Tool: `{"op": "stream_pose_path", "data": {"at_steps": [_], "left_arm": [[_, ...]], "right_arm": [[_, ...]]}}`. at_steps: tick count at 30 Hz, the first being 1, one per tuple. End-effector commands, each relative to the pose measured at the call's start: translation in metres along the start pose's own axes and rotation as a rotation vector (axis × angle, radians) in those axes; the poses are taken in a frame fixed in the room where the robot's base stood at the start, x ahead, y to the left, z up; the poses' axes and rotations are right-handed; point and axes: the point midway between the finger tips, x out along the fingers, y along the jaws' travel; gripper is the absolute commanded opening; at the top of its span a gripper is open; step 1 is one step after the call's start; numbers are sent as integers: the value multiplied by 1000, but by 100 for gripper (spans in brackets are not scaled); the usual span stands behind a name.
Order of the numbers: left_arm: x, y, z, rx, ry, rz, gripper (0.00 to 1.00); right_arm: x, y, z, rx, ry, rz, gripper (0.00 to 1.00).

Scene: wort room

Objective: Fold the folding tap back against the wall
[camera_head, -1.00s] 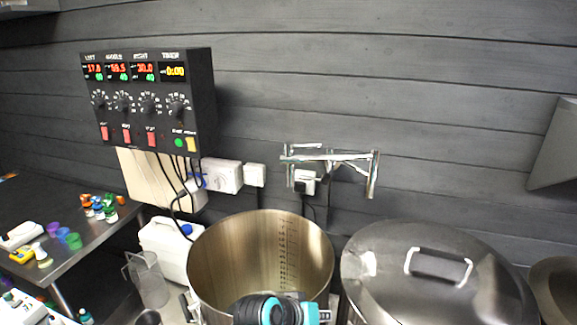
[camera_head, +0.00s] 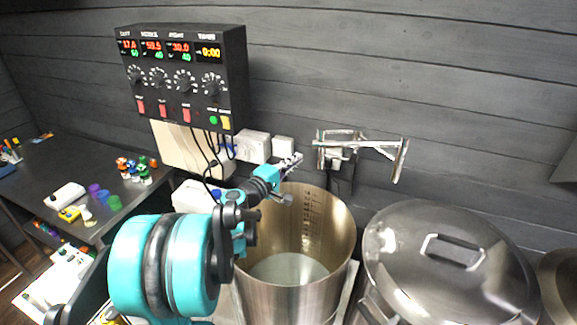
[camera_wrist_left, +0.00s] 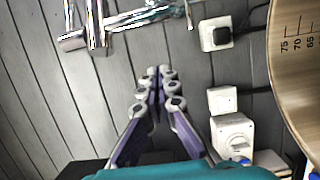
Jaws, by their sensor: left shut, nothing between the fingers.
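The folding tap (camera_head: 366,144) is a chrome jointed pipe on the dark plank wall, above and behind the open pot. Its arm extends to the right, and its end piece (camera_head: 400,161) hangs down at the right end. In the left wrist view the tap (camera_wrist_left: 140,18) crosses the top of the picture, beyond the fingertips. My left gripper (camera_head: 293,161) is shut and empty, left of the tap and apart from it, above the pot's back rim. In the left wrist view its fingers (camera_wrist_left: 159,78) are together. My right gripper is not in view.
The open steel pot (camera_head: 342,228) stands below the tap, with a lidded pot (camera_head: 410,225) to its right. A control box (camera_head: 236,70) with cables hangs on the wall at the left. White sockets (camera_head: 283,146) sit near my left gripper. The wall above the tap is clear.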

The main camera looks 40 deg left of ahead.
Motion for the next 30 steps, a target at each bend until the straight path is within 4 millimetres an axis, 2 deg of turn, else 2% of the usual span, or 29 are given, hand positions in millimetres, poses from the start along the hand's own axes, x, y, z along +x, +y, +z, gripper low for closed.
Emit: {"op": "stream_pose_path", "data": {"at_steps": [1, 6, 9, 15, 30], "left_arm": [[13, 0, 1, 0, -4, 0, 0], [47, 0, 1, 1, -3, -1, 0], [37, 1, 19, 1, -2, -1, 0], [31, 0, 36, 1, -1, -1, 0], [30, 0, 39, 1, 3, -1, 0]], "right_arm": [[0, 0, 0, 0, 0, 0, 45], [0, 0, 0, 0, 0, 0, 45], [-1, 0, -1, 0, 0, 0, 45], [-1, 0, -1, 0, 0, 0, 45], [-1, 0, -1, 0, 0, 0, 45]]}}
